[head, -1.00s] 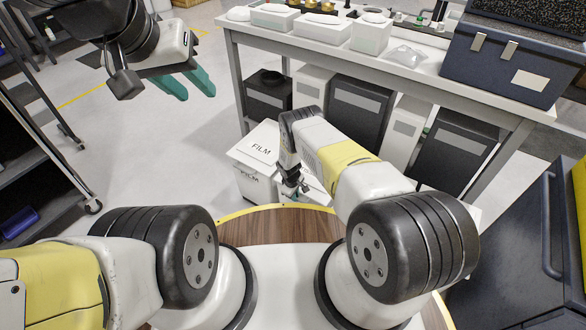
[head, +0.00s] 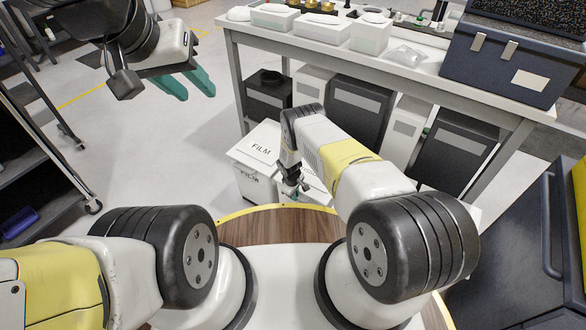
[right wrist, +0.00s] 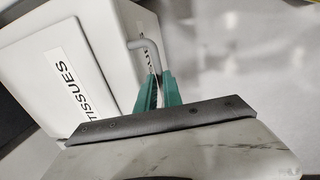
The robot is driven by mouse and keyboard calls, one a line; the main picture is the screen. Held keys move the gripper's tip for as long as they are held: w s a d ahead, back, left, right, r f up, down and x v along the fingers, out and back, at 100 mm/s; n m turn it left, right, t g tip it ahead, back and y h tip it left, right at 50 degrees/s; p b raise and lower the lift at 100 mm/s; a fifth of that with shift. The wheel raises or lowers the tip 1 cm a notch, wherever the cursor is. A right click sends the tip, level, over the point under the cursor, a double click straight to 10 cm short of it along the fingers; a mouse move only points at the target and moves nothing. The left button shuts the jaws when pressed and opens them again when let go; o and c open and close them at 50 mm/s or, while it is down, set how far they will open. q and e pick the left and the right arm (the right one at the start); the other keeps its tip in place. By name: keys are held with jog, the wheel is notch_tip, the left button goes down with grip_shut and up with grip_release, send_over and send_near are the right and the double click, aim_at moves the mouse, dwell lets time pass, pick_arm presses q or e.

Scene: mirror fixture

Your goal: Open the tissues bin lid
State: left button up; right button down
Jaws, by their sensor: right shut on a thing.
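The white tissues bin (right wrist: 92,22) fills the upper left of the right wrist view, with a flat white panel labelled TISSUES (right wrist: 68,80). A grey bent rod (right wrist: 149,52) stands at the bin's side. My right gripper (right wrist: 157,82) is shut on this rod, its green fingers on either side of it. In the head view my right gripper (head: 303,187) is low beside the FILM bin, and only a small white part of the tissues bin (head: 317,187) shows behind it. I cannot tell how far the lid is raised. My left gripper (head: 199,92) is open and empty, high at the left.
A white FILM bin (head: 258,150) stands left of my right gripper. Several dark and white bins, including a black one (head: 268,92), stand under the workbench (head: 400,72). A dark cabinet (head: 520,225) is at the right, a shelf rack (head: 45,160) at the left. Floor at left centre is clear.

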jog(key=w+d+r, duration=0.2)
jog(key=r, duration=0.5)
jog(key=w+d+r+g+y, duration=0.1)
jog(key=w+d+r, duration=0.1)
jog(key=r, duration=0.6)
jog(key=w+d+r+g, duration=0.1)
jog(key=w+d+r, duration=0.1)
jog(key=w+r, duration=0.2)
jog(key=shift+d+r+y, duration=0.15)
jog(key=shift+r+y, duration=0.15)
jog(key=shift+r, duration=1.5)
jog(key=c, duration=1.5)
grip_release()
jog(key=shift+f, duration=0.15)
jog(key=shift+s, duration=0.1)
jog(key=shift+a, duration=0.2)
jog(key=r, duration=0.7)
jog(key=shift+w+d+r, duration=0.2)
jog(key=shift+r, duration=0.2)
